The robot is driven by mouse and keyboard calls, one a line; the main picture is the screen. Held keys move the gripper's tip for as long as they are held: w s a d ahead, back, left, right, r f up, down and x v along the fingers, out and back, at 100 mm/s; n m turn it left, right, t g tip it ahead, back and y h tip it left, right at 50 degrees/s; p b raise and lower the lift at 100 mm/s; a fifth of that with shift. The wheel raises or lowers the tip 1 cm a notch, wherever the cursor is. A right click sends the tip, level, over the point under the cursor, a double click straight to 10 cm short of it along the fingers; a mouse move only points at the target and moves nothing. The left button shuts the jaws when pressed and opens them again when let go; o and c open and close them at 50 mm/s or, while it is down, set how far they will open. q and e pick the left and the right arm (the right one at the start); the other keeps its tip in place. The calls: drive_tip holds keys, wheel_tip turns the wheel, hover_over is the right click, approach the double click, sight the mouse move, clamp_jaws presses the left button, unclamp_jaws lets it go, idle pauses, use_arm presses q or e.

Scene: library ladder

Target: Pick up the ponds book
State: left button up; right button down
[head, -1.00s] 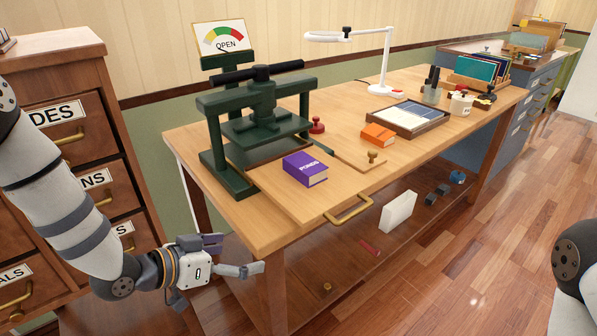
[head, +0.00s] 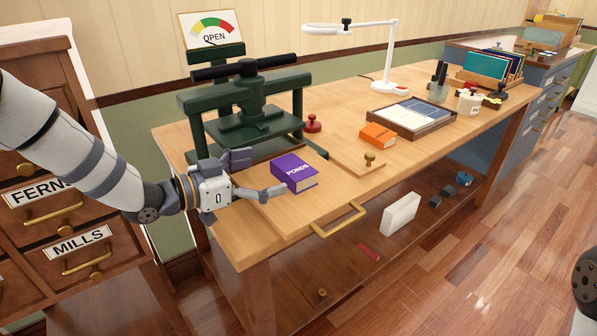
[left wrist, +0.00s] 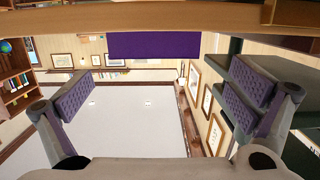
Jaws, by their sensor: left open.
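My right gripper is not in view; only a part of my right arm shows at the right edge.
The green press (head: 245,115) stands close behind my left gripper. An orange book (head: 377,135), a red-handled stamp (head: 312,123) and a wooden-handled stamp (head: 369,160) lie farther right. A brass handle (head: 338,219) juts from the bench front. Drawers (head: 80,241) stand at left.

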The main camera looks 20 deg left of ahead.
sight(294, 166)
use_arm(q)
drive_tip(key=x, duration=0.7)
drive_tip(key=shift+s+d+f+b, duration=0.15)
drive_tip(key=shift+d+f+b, duration=0.15)
drive_tip(key=shift+b, duration=0.05)
drive_tip(key=shift+r, duration=0.1)
drive_tip(key=c, duration=1.2)
